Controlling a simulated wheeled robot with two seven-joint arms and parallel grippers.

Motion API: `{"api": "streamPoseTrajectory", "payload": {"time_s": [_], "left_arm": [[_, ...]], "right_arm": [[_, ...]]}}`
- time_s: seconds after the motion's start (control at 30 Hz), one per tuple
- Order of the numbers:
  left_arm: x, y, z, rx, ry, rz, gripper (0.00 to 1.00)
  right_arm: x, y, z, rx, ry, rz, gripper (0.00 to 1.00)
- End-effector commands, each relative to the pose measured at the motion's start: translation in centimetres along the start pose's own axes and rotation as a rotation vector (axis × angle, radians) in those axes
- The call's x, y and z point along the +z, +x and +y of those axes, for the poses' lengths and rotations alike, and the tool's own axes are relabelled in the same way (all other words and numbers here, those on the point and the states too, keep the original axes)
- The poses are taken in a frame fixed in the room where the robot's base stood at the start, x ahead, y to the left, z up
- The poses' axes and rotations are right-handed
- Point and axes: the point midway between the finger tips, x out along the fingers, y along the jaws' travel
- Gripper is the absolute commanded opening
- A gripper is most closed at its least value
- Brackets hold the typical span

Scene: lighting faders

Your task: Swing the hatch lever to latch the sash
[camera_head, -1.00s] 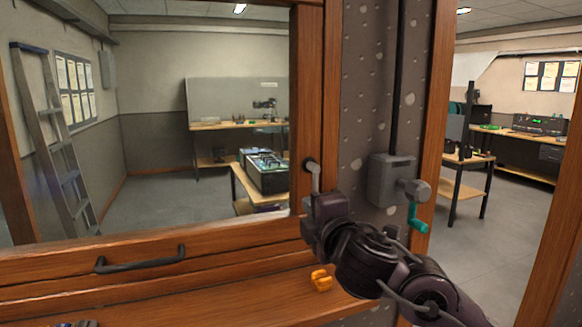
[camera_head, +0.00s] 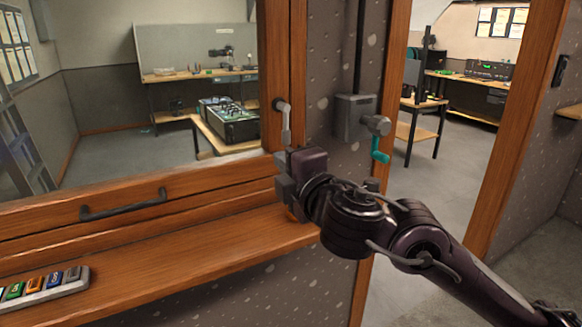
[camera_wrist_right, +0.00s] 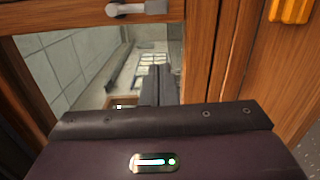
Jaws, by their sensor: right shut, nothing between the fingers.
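The grey hatch lever (camera_head: 285,122) hangs down from its pivot on the wooden upright beside the sash. In the right wrist view the lever (camera_wrist_right: 140,8) lies at the top edge. The sash (camera_head: 215,180) is a wood-framed pane with a dark pull handle (camera_head: 123,204) on its lower rail. My right gripper (camera_head: 284,185) is just below the lever's lower end, close to the frame. It is shut and empty; whether it touches the lever I cannot tell. My left gripper is not in view.
A grey crank box (camera_head: 354,118) with a teal handle (camera_head: 379,150) is on the wall to the right. A wooden sill (camera_head: 200,247) runs below the sash, with a panel of coloured buttons (camera_head: 45,286). An orange object (camera_wrist_right: 289,10) is mostly hidden behind my right gripper in the head view.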

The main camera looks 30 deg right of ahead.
Motion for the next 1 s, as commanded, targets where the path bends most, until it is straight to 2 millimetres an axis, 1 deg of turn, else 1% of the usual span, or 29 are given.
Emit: {"api": "streamPoseTrajectory", "payload": {"time_s": [0.03, 0.1, 0.3, 0.87, 0.97, 1.0], "left_arm": [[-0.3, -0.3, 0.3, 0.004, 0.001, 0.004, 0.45], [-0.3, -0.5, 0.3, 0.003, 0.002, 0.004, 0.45], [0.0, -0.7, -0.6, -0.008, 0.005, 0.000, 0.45], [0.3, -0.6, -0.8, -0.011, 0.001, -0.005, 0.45], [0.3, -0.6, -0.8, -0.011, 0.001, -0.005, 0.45], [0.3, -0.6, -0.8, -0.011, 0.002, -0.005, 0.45]], "right_arm": [[-0.1, -0.8, 0.0, -0.002, -0.004, 0.002, 0.00], [0.0, -1.6, 0.0, -0.002, -0.001, 0.001, 0.00], [0.0, -2.8, 0.0, -0.001, -0.002, 0.001, 0.00], [0.0, -2.9, -0.1, -0.001, 0.002, 0.000, 0.00], [-0.2, -2.8, -1.4, -0.033, 0.052, -0.005, 0.00], [-0.3, -2.8, -2.7, -0.062, 0.096, -0.011, 0.00]]}}
